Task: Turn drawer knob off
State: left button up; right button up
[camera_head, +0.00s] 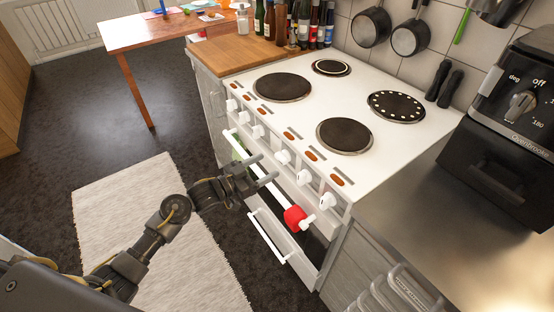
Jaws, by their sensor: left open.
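The white cooker (318,95) has a row of several white knobs along its front panel, among them one in the middle (282,157) and one at the right end (327,200). Below the right end sits a red part with a white stub (294,216); I cannot tell what it is. A drawer with a long white handle (267,236) is low on the cooker front. My left gripper (268,168) is open, its fingers pointing right in front of the panel near the middle knobs. It covers part of the front, and no contact is clear. My right gripper is out of view.
A black toaster-like appliance with a dial (522,106) stands on the steel counter (440,240) at right. Bottles (280,22) stand on the wooden counter behind. Pans hang on the wall. A pale rug (130,215) lies on the open floor at left.

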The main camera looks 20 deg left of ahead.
aim_at(278, 160)
pick_arm(q)
jog(key=x, duration=0.4)
jog(key=shift+w, duration=0.15)
jog(key=shift+w+d, duration=0.4)
jog(key=shift+w, duration=0.05)
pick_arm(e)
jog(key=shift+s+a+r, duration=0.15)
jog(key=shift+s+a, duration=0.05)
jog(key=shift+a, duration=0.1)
